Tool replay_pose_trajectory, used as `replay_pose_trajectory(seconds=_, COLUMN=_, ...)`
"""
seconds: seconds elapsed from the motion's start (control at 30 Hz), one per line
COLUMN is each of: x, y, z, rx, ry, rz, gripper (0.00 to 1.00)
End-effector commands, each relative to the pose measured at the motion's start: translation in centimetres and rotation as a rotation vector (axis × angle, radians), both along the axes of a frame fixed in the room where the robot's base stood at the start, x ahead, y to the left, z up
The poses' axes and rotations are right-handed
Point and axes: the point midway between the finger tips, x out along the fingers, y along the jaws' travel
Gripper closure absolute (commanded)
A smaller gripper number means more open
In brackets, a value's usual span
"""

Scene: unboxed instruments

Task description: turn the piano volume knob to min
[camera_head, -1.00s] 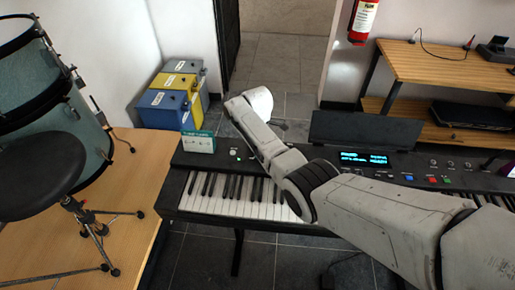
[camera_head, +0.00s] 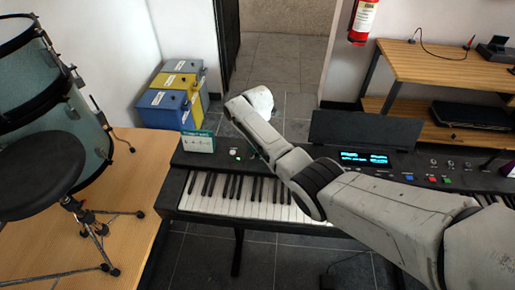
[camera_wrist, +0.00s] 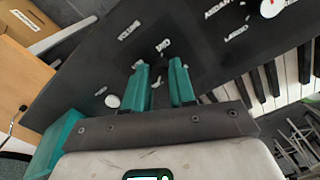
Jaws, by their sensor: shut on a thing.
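The piano (camera_head: 330,218) is a black electric keyboard with a lit blue display, and its dark panel (camera_wrist: 105,60) fills much of the wrist view. My gripper (camera_wrist: 160,64) has its two teal fingertips down at the panel beside printed labels, one reading MID. They are shut on a small dark knob, mostly hidden between the fingers; a small pale mark shows there. I cannot read the knob's exact setting. In the head view my arm hides the gripper and the knob. A white round button (camera_wrist: 113,101) lies just left of the fingers.
A small teal box (camera_head: 198,142) stands on the piano's left end, close beside my gripper in the wrist view (camera_wrist: 55,142). A black music rest (camera_head: 362,130) rises behind the panel. Drums and a stool (camera_head: 40,175) stand left, and a wooden shelf (camera_head: 450,68) stands back right.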

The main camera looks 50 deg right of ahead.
Motion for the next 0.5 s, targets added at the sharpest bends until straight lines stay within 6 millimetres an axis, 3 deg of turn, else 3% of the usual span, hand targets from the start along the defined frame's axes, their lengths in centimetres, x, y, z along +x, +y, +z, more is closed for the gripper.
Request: replay_pose_trajectory(seconds=0.5, x=0.16, y=0.00, z=0.18, rx=-0.001, ry=-0.004, rz=0.091, gripper=1.00)
